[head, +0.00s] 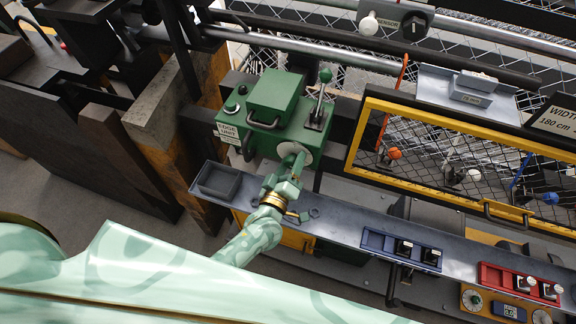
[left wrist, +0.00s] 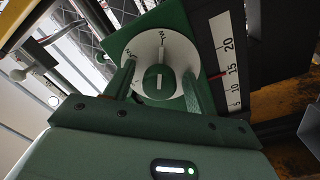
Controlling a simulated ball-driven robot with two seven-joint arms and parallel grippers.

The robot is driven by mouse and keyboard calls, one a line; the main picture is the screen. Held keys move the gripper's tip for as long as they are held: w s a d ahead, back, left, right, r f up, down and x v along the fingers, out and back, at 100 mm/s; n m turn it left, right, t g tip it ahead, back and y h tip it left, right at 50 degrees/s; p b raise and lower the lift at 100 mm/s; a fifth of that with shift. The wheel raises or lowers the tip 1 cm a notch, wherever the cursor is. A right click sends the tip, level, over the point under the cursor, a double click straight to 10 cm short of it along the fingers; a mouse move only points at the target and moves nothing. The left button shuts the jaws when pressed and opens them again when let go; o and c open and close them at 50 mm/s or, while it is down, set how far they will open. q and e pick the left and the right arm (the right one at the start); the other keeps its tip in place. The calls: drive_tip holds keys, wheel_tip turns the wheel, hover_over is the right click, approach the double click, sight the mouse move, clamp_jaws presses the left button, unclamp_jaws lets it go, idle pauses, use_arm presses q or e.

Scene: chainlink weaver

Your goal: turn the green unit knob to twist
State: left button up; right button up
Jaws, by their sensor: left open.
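The green unit (head: 262,118) stands at the upper middle of the head view. A white dial (head: 312,155) is on its front, and the left gripper (head: 293,158) covers the knob there. In the left wrist view, the round green knob (left wrist: 158,84) sits at the middle of the white dial (left wrist: 178,48). A white line on the knob runs about upright in the picture. My left gripper (left wrist: 160,74) is open, with one finger on each side of the knob. I cannot tell whether the fingers touch it.
A grey rail (head: 345,222) with a small tray (head: 219,181) runs below the unit. A lever with a green ball (head: 325,75) rises on the unit's right. A yellow mesh frame (head: 362,128) stands further right. A scale strip (left wrist: 226,62) is right of the dial.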

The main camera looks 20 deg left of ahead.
use_arm(q)
drive_tip(key=s+b, duration=0.1)
drive_tip(key=s, duration=1.5)
drive_tip(key=shift+s+a+f, duration=0.15)
drive_tip(key=shift+a+f, duration=0.15)
drive_tip(key=shift+a, duration=0.15)
drive_tip(key=s+f+m+g+h+b, duration=0.1)
drive_tip(key=s+f+m+g+b, duration=0.35)
drive_tip(key=f, duration=0.95)
drive_tip(key=s+f+m+g+h+b, duration=0.1)
drive_tip(key=s+f+m+g, duration=0.6)
drive_tip(key=f, duration=0.6)
drive_tip(key=s+a+f+g+y+b, duration=0.1)
drive_tip(key=s+a+f+g+b, duration=0.1)
drive_tip(key=f, duration=0.6)
drive_tip(key=s+a+f+m+g+y+b, duration=0.1)
drive_tip(key=s+a+f+g+b, duration=0.1)
drive_tip(key=s+a+f+b, duration=0.3)
drive_tip(key=s+a+f+g+y+b, duration=0.1)
drive_tip(key=s+a+f+b, duration=0.3)
drive_tip(key=s+f, duration=0.5)
drive_tip(key=shift+a+f+m+g+b, duration=0.2)
drive_tip(key=shift+f+m+g+b, duration=0.25)
drive_tip(key=shift+f+b, duration=0.55)
